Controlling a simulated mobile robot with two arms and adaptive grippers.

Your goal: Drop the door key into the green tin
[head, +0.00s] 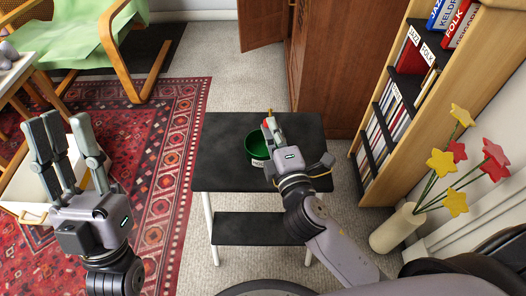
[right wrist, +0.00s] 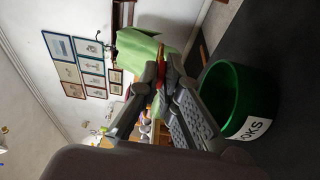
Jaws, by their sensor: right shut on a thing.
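A green tin (head: 254,143) stands upright on the black table, its mouth up. In the right wrist view the tin (right wrist: 222,82) is at the right, with a white label ending in "OKS". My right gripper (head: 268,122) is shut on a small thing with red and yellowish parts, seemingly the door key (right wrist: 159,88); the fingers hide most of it. The gripper is just right of the tin in the head view, apart from its mouth as far as I can tell. My left gripper (head: 63,122) is open and empty at the far left, above a drawer.
The black table (head: 225,178) has a lower shelf (head: 245,228) and is otherwise clear. A wooden bookcase (head: 405,90) and a vase with flowers (head: 397,228) stand at the right. A brown cabinet (head: 335,60) stands behind, its door open. A patterned rug (head: 165,130) lies left.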

